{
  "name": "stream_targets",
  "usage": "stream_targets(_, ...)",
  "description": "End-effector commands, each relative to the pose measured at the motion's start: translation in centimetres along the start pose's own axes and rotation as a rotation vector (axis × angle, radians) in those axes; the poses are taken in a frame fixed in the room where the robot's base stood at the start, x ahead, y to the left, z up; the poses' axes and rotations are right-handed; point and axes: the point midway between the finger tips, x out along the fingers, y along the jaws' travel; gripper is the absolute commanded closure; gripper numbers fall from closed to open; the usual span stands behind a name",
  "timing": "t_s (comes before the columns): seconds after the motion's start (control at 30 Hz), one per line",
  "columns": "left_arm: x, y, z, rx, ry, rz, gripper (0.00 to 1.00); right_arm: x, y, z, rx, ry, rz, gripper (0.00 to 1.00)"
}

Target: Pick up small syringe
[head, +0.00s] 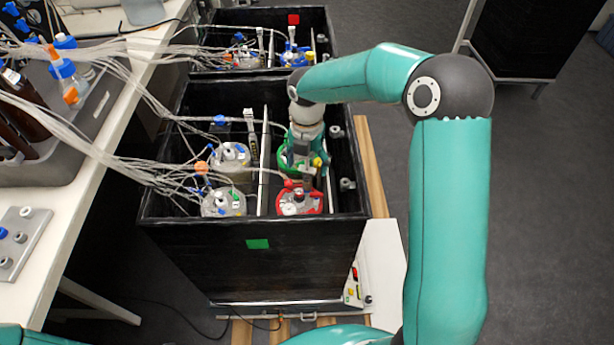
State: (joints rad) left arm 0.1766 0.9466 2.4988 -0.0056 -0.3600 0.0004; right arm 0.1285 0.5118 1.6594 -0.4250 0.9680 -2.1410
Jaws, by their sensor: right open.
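I cannot single out the small syringe for certain. A slim upright grey-white part (251,128), possibly a syringe, stands by the left vessels in the near black box (250,270). My right gripper (304,168) is open and points down into the right half of that box. It is over a vessel with a green ring (284,160), just behind a vessel with a red ring (299,203). The gripper and wrist hide much of the green-ringed vessel, and the fingertips are hard to make out. My left gripper is out of view.
Clear-lidded vessels (223,203) stand left of a pale divider (265,160). Many thin tubes (130,165) cross from the white bench (95,190) into the box. A second black box (325,20) with vessels lies behind. The floor (550,200) at right is clear.

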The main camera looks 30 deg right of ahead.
Motion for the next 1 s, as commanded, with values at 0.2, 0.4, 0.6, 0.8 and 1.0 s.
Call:
stream_targets(0.2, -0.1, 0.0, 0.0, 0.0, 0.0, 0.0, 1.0, 2.5, 0.1, 0.1, -0.001, 0.0, 0.0, 0.25)
stream_targets(0.4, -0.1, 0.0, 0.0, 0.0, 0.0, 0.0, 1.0, 2.8, 0.1, 0.1, -0.001, -0.001, 0.001, 0.25)
stream_targets(0.6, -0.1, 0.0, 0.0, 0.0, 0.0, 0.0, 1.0, 2.7, 0.1, 0.1, -0.001, -0.001, 0.001, 0.48)
stream_targets(0.8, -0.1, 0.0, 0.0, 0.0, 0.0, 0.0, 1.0, 2.7, 0.1, 0.1, -0.001, -0.001, 0.001, 0.82)
stream_targets(1.0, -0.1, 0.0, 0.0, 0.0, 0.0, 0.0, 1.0, 2.7, 0.2, 0.1, -0.002, -0.002, 0.001, 0.87)
